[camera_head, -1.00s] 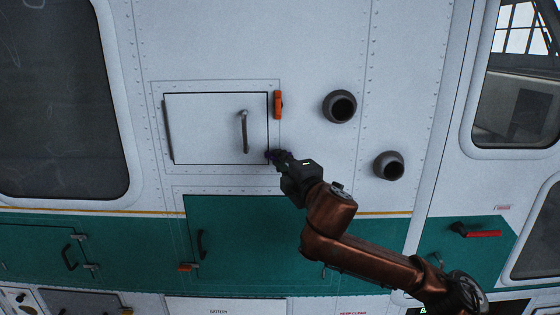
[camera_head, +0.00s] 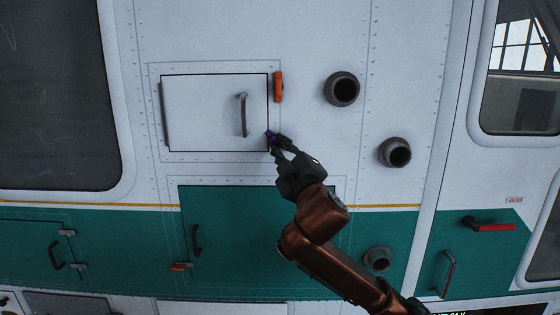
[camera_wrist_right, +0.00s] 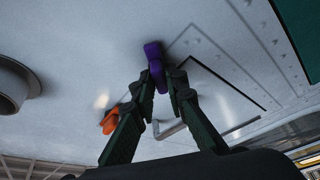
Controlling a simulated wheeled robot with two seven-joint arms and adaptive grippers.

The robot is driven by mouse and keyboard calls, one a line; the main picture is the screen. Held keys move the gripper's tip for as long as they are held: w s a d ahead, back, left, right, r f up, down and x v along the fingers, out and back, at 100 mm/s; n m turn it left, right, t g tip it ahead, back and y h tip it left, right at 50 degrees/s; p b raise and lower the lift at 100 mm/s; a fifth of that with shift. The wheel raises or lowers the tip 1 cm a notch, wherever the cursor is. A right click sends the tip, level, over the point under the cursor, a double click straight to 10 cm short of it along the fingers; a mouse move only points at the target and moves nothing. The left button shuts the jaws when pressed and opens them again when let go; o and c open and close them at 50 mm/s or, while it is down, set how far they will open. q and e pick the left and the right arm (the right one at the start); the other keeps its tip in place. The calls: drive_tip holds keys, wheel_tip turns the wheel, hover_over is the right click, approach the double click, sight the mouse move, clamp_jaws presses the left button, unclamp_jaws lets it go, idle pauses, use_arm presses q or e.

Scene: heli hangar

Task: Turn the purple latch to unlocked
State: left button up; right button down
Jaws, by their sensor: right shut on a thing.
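The purple latch (camera_head: 270,135) sits at the lower right edge of the white square panel (camera_head: 200,115) on the helicopter's side. It also shows in the right wrist view (camera_wrist_right: 155,62), with its lower end between my fingertips. My right gripper (camera_head: 277,142) is shut on the latch, its fingers on either side in the right wrist view (camera_wrist_right: 160,85). The fingers hide part of the latch in the head view. The orange latch (camera_head: 278,87) is upright at the panel's upper right edge. My left gripper is not in view.
A grey handle (camera_head: 242,115) sticks out from the white panel, left of the purple latch. Round dark pipes (camera_head: 342,89) stick out to the right. A green panel (camera_head: 225,225) lies below. The wall between latch and pipes is clear.

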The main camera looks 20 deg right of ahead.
drive_tip(key=m+h+b, duration=0.1)
drive_tip(key=m+b, duration=0.1)
drive_tip(key=m+t+h+b, duration=0.1)
drive_tip(key=m, duration=0.2)
drive_tip(key=shift+w+a+f+b, duration=0.1)
drive_tip(key=shift+a+f+b, duration=0.05)
drive_tip(key=shift+f+b, duration=0.25)
drive_tip(key=shift+a+r+m+h+b, duration=0.1)
drive_tip(key=shift+m+h+b, duration=0.95)
drive_tip(key=shift+m, duration=1.25)
drive_tip(key=shift+a+r+m+h+b, duration=0.1)
drive_tip(key=shift+m+h+b, duration=0.95)
drive_tip(key=shift+m, duration=1.25)
drive_tip(key=shift+d+m+h, duration=0.1)
drive_tip(key=shift+m+h, duration=0.2)
drive_tip(key=shift+h, duration=0.1)
drive_tip(key=c, duration=2)
unclamp_jaws()
